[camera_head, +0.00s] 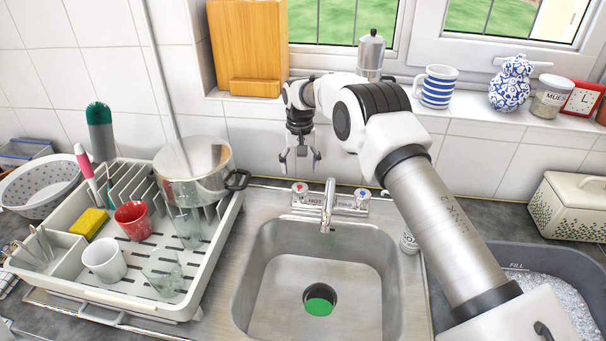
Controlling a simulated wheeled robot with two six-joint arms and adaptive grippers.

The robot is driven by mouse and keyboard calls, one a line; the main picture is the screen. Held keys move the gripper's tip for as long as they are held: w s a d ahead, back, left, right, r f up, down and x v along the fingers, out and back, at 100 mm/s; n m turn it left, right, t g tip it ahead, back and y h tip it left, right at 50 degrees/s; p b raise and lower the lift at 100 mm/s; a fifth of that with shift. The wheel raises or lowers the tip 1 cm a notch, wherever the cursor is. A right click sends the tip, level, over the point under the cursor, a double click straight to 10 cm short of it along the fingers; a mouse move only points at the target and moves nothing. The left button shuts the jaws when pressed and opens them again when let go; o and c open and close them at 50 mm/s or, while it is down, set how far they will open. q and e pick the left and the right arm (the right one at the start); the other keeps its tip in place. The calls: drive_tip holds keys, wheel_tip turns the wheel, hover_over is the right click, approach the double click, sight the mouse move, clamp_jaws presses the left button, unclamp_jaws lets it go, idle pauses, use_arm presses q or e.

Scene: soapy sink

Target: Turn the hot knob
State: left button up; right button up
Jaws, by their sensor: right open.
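The hot knob (299,189) is a small chrome knob with a red mark, at the left end of the tap base behind the sink. The cold knob (362,195), with a blue mark, is at the right end. The chrome spout (328,204) stands between them. My right gripper (300,165) points down, open and empty, just above and behind the hot knob, apart from it as far as I can see. My right arm reaches in from the lower right. My left gripper is not in view.
A dish rack (140,303) with cups, glasses and a steel pot (193,165) stands left of the sink (265,285). The sill behind holds a cutting board (247,45), a moka pot (371,50) and a striped mug (437,86). A grey tub (515,252) of suds is at right.

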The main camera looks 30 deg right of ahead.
sight(300, 187)
drive_tip(key=shift+s+a+f+p, duration=0.6)
drive_tip(key=shift+s+f, duration=0.05)
drive_tip(key=shift+f, duration=0.25)
drive_tip(key=f, duration=0.3)
drive_tip(key=d+f+p, duration=0.1)
drive_tip(key=shift+w+f, duration=0.3)
drive_tip(key=shift+w, duration=0.05)
drive_tip(key=shift+f, duration=0.25)
drive_tip(key=shift+s+a+r, duration=0.1)
drive_tip(key=shift+a+r, duration=0.1)
drive_tip(key=shift+r, duration=0.05)
drive_tip(key=shift+s+a, duration=0.1)
drive_tip(key=c, duration=0.6)
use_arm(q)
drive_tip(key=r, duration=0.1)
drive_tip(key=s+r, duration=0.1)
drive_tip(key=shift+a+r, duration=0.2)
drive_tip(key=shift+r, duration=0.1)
use_arm(e)
drive_tip(key=c, duration=0.6)
